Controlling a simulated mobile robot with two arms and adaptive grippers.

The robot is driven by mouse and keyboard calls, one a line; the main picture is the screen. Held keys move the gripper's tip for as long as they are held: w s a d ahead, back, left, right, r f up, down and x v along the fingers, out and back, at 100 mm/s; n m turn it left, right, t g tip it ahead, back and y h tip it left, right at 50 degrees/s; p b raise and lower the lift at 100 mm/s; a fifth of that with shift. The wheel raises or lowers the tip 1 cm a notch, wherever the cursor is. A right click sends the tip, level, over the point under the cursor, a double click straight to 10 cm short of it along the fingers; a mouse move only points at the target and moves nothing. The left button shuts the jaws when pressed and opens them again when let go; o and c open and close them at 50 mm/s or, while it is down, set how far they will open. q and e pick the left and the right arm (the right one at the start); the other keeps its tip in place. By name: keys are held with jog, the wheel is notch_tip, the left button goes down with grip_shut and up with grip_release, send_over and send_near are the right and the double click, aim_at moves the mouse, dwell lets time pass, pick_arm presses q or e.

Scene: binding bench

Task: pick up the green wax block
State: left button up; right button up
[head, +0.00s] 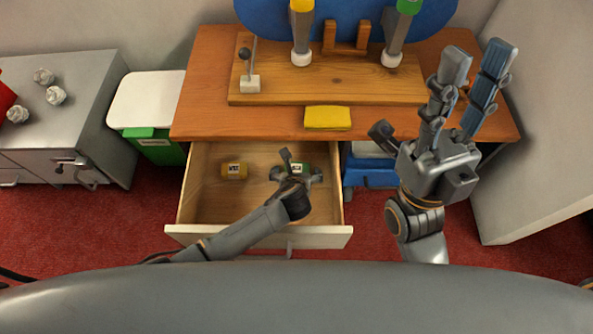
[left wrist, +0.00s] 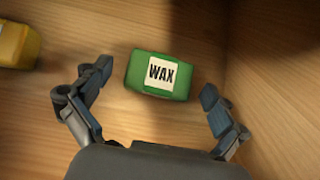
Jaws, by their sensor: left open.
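The green wax block (left wrist: 158,75) lies on the drawer floor, with a white label reading WAX in the left wrist view. In the head view the green wax block (head: 304,170) is partly hidden by my left gripper. My left gripper (head: 296,174) is over it inside the open drawer. In the left wrist view my left gripper (left wrist: 155,88) is open, one finger on each side of the block with gaps between. My right gripper (head: 470,75) is raised at the right, above the bench's right end, its fingers spread apart and nothing between them.
A yellow wax block (head: 234,171) lies in the drawer (head: 205,205) left of the green one. A yellow pad (head: 327,117) lies on the bench front. A green bin (head: 158,145) with a white top stands left. Blue boxes (head: 372,172) are under the bench at right.

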pick_arm(q)
jog(key=c, duration=1.3)
